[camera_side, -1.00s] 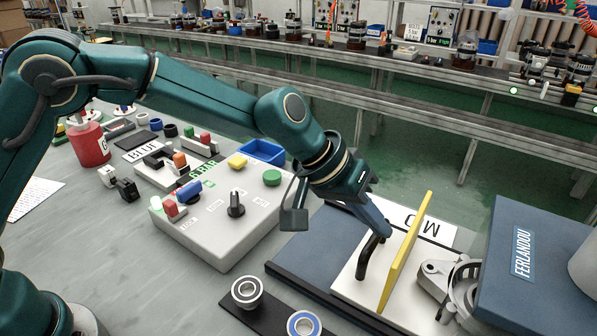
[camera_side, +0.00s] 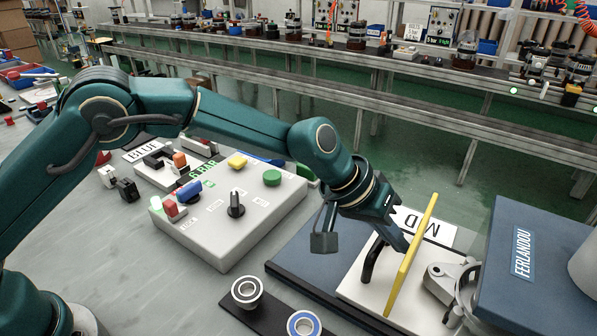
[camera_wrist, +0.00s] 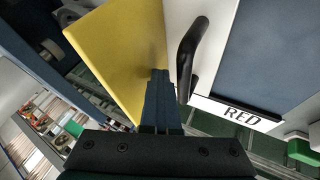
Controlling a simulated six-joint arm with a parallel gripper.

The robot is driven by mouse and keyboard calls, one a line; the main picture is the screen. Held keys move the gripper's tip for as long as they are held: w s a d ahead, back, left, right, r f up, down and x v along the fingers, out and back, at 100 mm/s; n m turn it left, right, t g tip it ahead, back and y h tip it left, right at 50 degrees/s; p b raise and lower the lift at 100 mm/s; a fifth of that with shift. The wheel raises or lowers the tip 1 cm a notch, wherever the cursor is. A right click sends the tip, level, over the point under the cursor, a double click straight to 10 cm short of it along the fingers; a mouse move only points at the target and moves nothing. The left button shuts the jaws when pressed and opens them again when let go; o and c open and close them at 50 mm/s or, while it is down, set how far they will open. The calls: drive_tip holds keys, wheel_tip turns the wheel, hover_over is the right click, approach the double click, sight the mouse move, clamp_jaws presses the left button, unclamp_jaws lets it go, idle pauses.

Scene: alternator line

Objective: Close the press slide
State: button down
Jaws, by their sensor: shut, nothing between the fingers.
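The press slide is a white plate (camera_side: 352,290) on a dark blue base (camera_side: 300,262). It carries a bent black handle (camera_side: 369,262) and an upright yellow plate (camera_side: 411,256). My gripper (camera_side: 402,246) is shut and empty, its fingers pointing down between the handle and the yellow plate. In the wrist view the shut fingers (camera_wrist: 160,80) lie against or very close to the yellow plate (camera_wrist: 120,55); contact cannot be told for sure. The black handle (camera_wrist: 189,55) stands right of them, apart. The blue press body (camera_side: 505,275), marked FERLANDOU, is at the right.
A grey metal part (camera_side: 440,277) sits on the slide right of the yellow plate. A control box (camera_side: 215,230) with a knob and buttons stands at the left. Two bearings (camera_side: 247,290) lie on a dark strip in front. A conveyor runs behind.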

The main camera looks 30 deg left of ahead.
drive_tip(key=shift+d, duration=1.75)
drive_tip(key=shift+s, duration=0.1)
drive_tip(key=v, duration=0.9)
drive_tip(key=shift+s+a+r, duration=0.1)
drive_tip(key=shift+s+a, duration=0.25)
drive_tip(key=shift+a, duration=0.05)
drive_tip(key=s, duration=0.3)
hover_over(408, 278)
drive_tip(key=s, duration=0.4)
wheel_tip(408, 278, down, 8)
drive_tip(key=shift+s+a, duration=0.1)
